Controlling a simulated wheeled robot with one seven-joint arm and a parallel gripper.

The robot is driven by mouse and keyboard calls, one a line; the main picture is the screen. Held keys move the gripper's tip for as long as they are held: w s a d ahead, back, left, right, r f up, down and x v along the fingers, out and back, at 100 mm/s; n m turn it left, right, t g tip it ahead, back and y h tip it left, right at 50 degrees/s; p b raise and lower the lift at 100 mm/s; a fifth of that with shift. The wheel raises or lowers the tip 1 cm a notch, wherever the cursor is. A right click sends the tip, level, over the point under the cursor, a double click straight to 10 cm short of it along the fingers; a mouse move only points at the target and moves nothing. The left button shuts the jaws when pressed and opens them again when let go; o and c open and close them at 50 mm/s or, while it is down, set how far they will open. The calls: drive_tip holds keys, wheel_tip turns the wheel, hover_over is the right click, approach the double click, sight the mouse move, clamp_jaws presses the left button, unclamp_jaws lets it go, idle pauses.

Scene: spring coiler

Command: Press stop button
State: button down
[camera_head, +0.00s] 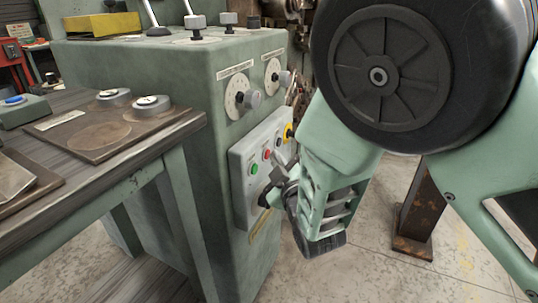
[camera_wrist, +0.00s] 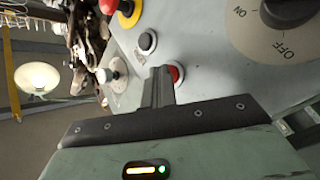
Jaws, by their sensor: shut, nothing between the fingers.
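A grey control panel (camera_head: 239,170) on the green machine's side carries a red button (camera_head: 267,154), with a green button (camera_head: 254,168) to its lower left. A yellow emergency-stop collar (camera_head: 288,132) shows at the panel's far end. My gripper (camera_head: 280,160) is beside the panel, close to the red button. In the wrist view the shut, empty fingers (camera_wrist: 162,76) partly cover the red button (camera_wrist: 177,73). I cannot tell whether they touch it. The red-topped emergency stop (camera_wrist: 128,12) with its yellow collar is at the top left there.
A small dark button (camera_wrist: 147,41) lies between the red button and the emergency stop. Dials (camera_head: 240,97) sit above the panel. A wooden bench (camera_head: 100,170) stands at left. A rusty post (camera_head: 420,210) stands on open floor at right.

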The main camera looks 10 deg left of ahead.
drive_tip(key=shift+s+d, duration=0.25)
drive_tip(key=shift+d, duration=0.4)
drive_tip(key=shift+d, duration=0.1)
drive_tip(key=d, duration=0.1)
drive_tip(key=s+d, duration=0.1)
drive_tip(key=d, duration=0.2)
drive_tip(key=shift+s+d, duration=0.25)
drive_tip(key=shift+s, duration=0.1)
idle(0.4)
